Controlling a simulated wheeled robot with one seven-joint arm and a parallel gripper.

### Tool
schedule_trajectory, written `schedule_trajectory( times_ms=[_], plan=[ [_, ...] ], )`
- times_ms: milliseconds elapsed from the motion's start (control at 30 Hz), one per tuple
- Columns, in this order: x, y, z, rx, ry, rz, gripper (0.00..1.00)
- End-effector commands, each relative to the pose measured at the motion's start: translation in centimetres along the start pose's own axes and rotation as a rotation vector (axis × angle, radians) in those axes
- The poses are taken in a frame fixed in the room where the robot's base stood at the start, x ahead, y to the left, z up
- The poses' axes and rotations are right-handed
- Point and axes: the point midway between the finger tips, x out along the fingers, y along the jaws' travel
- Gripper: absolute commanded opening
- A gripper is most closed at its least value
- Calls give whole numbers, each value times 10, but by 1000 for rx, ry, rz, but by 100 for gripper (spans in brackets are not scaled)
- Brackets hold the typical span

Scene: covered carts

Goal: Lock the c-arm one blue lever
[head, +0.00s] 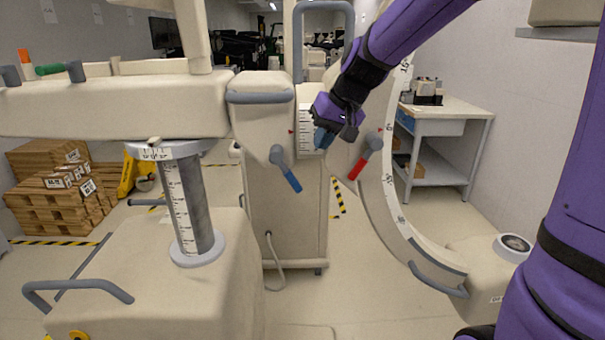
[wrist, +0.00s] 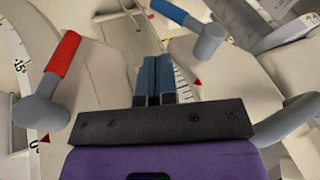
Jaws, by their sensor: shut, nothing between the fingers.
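The blue lever (head: 289,176) is on the front of the beige C-arm housing (head: 262,125). Its grey pivot is at the top and its blue handle points down and slightly right. In the wrist view the blue lever (wrist: 175,14) is at the upper right, ahead of and apart from my fingertips. My gripper (head: 323,139) is above and to the right of the lever, in front of the white scale. In the wrist view my gripper (wrist: 155,68) has its blue fingers together, with nothing between them.
A red lever (head: 358,166) is right of my gripper; it shows at left in the wrist view (wrist: 63,56). The curved C-arm (head: 388,205) is at the right. A scaled column (head: 188,200) stands at the left. A grey handle (head: 258,97) is above the blue lever.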

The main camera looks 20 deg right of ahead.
Motion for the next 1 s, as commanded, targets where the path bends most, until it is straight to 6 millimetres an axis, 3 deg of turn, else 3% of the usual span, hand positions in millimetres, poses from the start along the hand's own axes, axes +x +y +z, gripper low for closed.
schedule_trajectory(
  times_ms=[367, 800, 1000],
  plan=[
    [4, 0, 0, 0, -1, 0, 0],
    [71, 0, 1, -1, -4, 0, 0],
    [93, 0, 1, -1, -2, 0, 0]
  ],
)
